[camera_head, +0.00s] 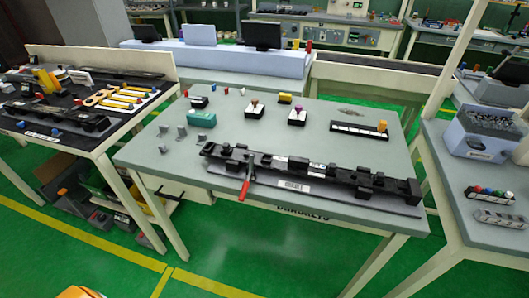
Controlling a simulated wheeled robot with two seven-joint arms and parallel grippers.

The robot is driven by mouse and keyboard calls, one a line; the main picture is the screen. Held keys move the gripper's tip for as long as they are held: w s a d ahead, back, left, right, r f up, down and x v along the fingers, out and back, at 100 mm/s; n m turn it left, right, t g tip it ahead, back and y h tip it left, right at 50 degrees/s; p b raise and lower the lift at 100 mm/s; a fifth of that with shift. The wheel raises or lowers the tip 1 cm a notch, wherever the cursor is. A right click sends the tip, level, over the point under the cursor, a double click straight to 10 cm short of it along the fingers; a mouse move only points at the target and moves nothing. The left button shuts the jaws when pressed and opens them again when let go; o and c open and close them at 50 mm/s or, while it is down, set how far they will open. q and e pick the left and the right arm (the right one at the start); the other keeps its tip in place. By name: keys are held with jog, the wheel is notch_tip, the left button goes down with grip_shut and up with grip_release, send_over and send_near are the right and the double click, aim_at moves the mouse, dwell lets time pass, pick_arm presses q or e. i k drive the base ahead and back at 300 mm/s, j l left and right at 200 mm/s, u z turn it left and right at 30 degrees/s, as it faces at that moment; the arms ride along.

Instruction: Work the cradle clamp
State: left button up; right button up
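A red-handled clamp lever (244,188) stands at the front left part of a long black trim piece (345,178). Its red grip points down towards the table's front edge, and its metal arm runs up to the trim piece. Whether the clamp is open or closed is too small to tell. The trim piece lies along a flat dark grey cradle plate (275,186) with a white label on its front. Neither of my grippers shows in the head view.
The grey table (165,175) also holds small grey clips (181,131), a green box (201,118), small blocks with coloured knobs (297,117) and a labelled strip (358,130). Side benches stand left and right. A blue bin (475,145) sits on the right bench. Green floor is clear in front.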

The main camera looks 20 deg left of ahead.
aim_at(246, 183)
jog(key=u, duration=0.95)
